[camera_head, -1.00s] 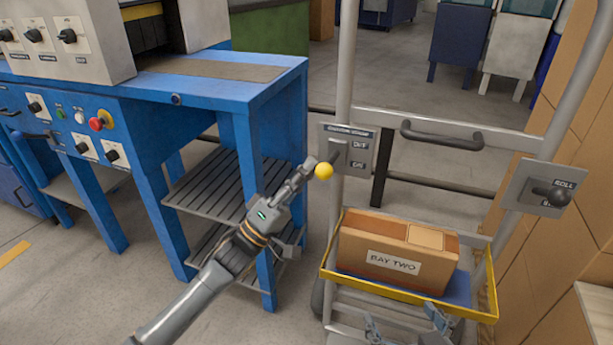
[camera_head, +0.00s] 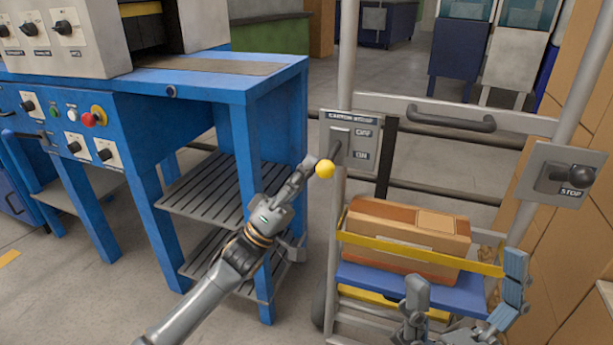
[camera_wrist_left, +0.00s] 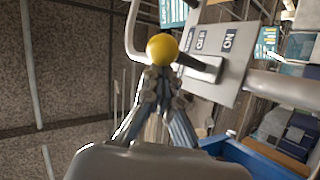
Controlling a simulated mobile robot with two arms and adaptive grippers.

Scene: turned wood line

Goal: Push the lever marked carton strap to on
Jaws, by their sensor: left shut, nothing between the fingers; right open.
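The carton strap lever has a yellow ball knob (camera_head: 325,169) on a dark shaft. It comes out of a grey plate (camera_head: 365,121) on the left post of the trolley, with OFF above ON. My left gripper (camera_head: 312,166) is shut and empty, its fingertips at the knob's left side. In the left wrist view the knob (camera_wrist_left: 162,49) is just beyond the fingertips, and the plate (camera_wrist_left: 229,61) is to its right. I cannot tell whether they touch. My right gripper (camera_head: 464,290) is open, low in front of the trolley.
A cardboard box (camera_head: 415,223) sits on the trolley, with a yellow band (camera_head: 420,256) across its front and a blue board (camera_head: 400,286) below. A second lever (camera_head: 576,177), marked STOP, is at the right post. A blue bench (camera_head: 180,100) stands left.

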